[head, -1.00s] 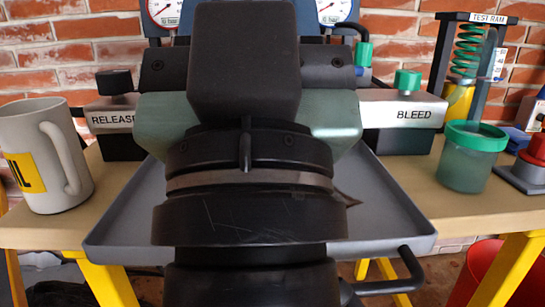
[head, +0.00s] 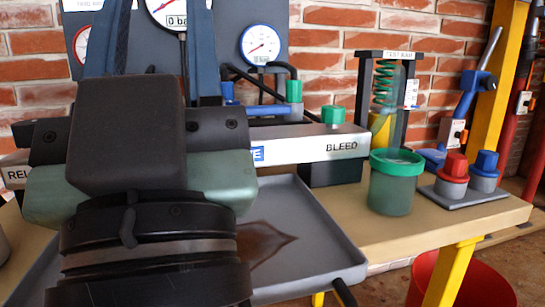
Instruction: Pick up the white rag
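I do not see a white rag in the head view now. My gripper (head: 157,45) is at the upper left, seen from behind. Its two blue-grey fingers stand well apart, with the back panel and a gauge showing between them and nothing held. The fingers run up to the top edge, so their tips may be cut off. My wrist hides much of the left part of the bench and tray.
A grey tray (head: 325,255) with a brown stain lies on the bench (head: 430,225). A green-lidded jar (head: 393,188), red and blue capped pots (head: 452,178) and the test ram (head: 384,95) stand right. A red bucket (head: 470,285) is below.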

